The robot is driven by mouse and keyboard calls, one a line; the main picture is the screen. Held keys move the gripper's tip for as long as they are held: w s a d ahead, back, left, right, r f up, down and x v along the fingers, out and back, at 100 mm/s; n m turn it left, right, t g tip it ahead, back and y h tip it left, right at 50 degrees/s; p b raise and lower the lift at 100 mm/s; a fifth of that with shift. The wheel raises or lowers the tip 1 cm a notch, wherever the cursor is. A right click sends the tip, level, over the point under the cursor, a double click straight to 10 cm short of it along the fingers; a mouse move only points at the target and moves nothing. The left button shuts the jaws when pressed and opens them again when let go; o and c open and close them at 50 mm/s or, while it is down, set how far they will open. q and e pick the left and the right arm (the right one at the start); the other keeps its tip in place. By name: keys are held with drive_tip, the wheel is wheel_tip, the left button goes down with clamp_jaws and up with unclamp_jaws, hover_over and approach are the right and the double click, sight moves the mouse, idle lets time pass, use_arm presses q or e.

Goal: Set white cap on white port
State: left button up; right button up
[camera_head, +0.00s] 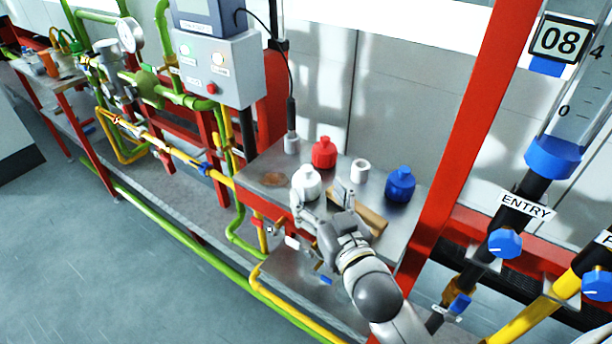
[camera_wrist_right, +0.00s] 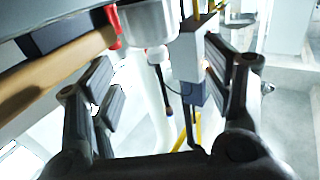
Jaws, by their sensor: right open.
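A white cap-like piece (camera_head: 307,184), wide at the base with a narrower top, stands on the metal shelf (camera_head: 262,160) near its front edge. My right gripper (camera_head: 322,200) is open at this piece, its fingers apart on either side of its near part; I cannot tell whether they touch it. In the right wrist view, the open fingers (camera_wrist_right: 165,88) are empty between their tips, and a white rounded body (camera_wrist_right: 148,24) shows just beyond them. A small white hollow cylinder (camera_head: 360,171) stands behind; I cannot tell whether it is the white port. My left gripper is out of view.
A red piece (camera_head: 324,153) and a blue piece (camera_head: 400,184) of similar shape stand nearby. A wooden handle (camera_head: 371,220) lies right of my gripper and shows in the wrist view (camera_wrist_right: 55,66). A red post (camera_head: 466,130) rises at right; a control box (camera_head: 218,70) hangs at left.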

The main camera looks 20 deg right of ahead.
sight(309, 175)
drive_tip(key=shift+w+a, duration=0.1)
drive_tip(key=shift+w, duration=1.25)
drive_tip(key=shift+w+r+p, duration=0.1)
drive_tip(key=shift+w+p, duration=0.15)
drive_tip(key=shift+p, duration=0.1)
drive_tip(key=w+p, duration=0.1)
drive_tip(key=w, duration=0.3)
drive_tip(key=shift+r+p, duration=0.2)
drive_tip(key=shift+p, duration=0.1)
drive_tip(key=shift+w, duration=0.35)
drive_tip(key=shift+s, duration=0.1)
drive_tip(key=shift+c, duration=0.4)
drive_tip(key=c, duration=0.9)
drive_tip(key=shift+c, duration=0.6)
